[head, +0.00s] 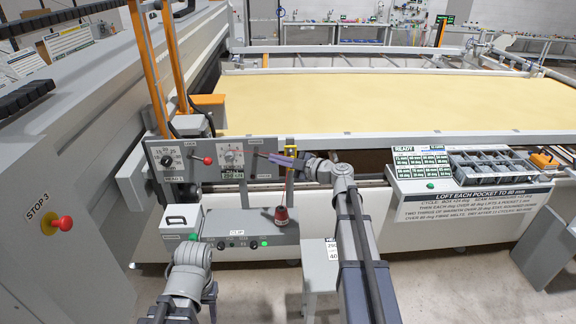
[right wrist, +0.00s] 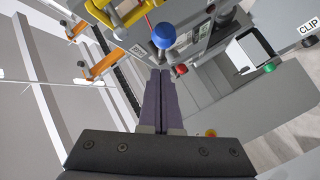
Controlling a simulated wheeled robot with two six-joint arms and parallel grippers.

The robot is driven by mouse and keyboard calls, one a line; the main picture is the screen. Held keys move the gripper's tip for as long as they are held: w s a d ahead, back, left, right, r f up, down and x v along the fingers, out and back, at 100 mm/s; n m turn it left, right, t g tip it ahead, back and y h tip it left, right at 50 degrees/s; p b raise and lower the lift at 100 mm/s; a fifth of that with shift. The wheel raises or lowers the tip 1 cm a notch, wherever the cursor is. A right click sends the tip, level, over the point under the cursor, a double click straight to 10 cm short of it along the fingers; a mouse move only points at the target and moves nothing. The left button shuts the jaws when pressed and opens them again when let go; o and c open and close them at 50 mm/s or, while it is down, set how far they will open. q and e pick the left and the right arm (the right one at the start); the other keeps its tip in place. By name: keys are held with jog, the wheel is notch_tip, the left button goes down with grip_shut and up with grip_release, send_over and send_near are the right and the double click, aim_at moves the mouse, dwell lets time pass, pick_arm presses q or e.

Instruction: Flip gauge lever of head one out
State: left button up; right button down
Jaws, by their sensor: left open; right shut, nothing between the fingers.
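A grey control panel (head: 181,173) stands at the left end of the yellow quilt bed in the head view. It carries dials and a lever with a red knob (head: 208,160). My right gripper (head: 271,156) is shut and empty, its purple fingers pointing left in front of the panel's right part. In the right wrist view the shut fingers (right wrist: 160,72) end close to a red knob (right wrist: 181,69), below a blue knob (right wrist: 164,37); I cannot tell whether they touch. Which lever is the gauge lever is too small to read. My left gripper (head: 211,292) is low, mostly hidden behind its wrist, open and apart from the panel.
A grey box (head: 240,229) below the panel has a clip label, buttons and a dark red spool (head: 281,215). Orange posts (head: 150,70) rise behind the panel. A red stop button (head: 62,223) is on the left wall. A divided tray (head: 490,167) stands right.

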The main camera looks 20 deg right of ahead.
aim_at(266, 157)
jog(key=shift+w+d+f+b, duration=0.1)
jog(key=shift+w+f+b, duration=0.1)
jog(key=shift+w+f, duration=0.3)
jog(key=shift+w+f+b, duration=0.2)
jog(key=shift+w+f, duration=0.05)
jog(key=shift+w, duration=0.4)
